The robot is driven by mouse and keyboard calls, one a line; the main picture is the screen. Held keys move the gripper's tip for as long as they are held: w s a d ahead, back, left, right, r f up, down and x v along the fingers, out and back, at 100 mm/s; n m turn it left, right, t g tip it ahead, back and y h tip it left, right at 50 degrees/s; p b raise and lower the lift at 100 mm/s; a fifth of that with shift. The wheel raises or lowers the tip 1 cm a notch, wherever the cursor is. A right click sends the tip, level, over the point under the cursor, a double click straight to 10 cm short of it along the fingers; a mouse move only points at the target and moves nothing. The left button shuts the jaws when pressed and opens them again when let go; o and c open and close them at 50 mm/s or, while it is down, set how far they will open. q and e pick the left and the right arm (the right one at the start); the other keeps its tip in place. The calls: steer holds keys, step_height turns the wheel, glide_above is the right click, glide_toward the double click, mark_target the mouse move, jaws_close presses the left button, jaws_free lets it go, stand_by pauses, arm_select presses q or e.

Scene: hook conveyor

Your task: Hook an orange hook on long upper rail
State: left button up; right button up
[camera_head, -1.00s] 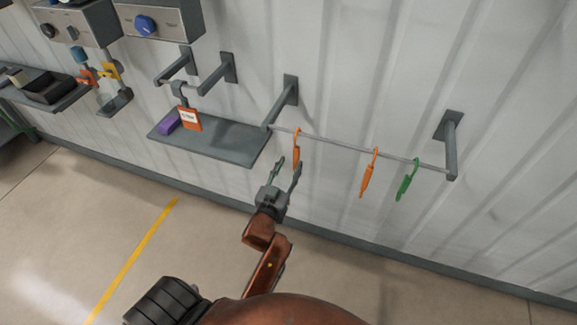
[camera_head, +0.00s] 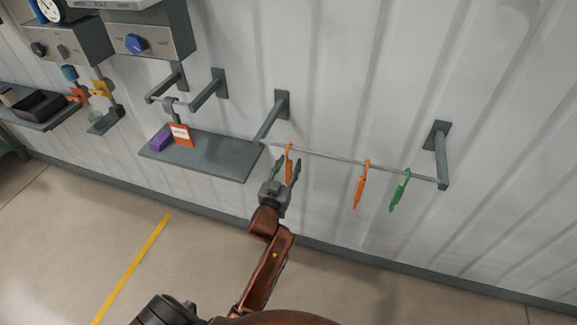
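A long thin rail (camera_head: 325,156) runs between two wall brackets in the middle right. An orange hook (camera_head: 289,150) hangs at its left end. A second orange hook (camera_head: 361,187) and a green hook (camera_head: 399,192) hang further right on it. My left gripper (camera_head: 287,168) is open, its fingers pointing up on either side of the left orange hook in the picture. I cannot tell whether they touch it. The lower part of that hook is partly hidden by the gripper. My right gripper is not in view.
A grey shelf (camera_head: 215,160) left of the gripper holds a purple block (camera_head: 160,140). Control boxes with knobs (camera_head: 136,44) are at upper left. The wall right of the rail is clear.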

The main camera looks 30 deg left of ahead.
arm_select(q)
steer(key=c, duration=0.6)
jaws_close()
steer(key=shift+c, duration=0.2)
jaws_free()
jaws_close()
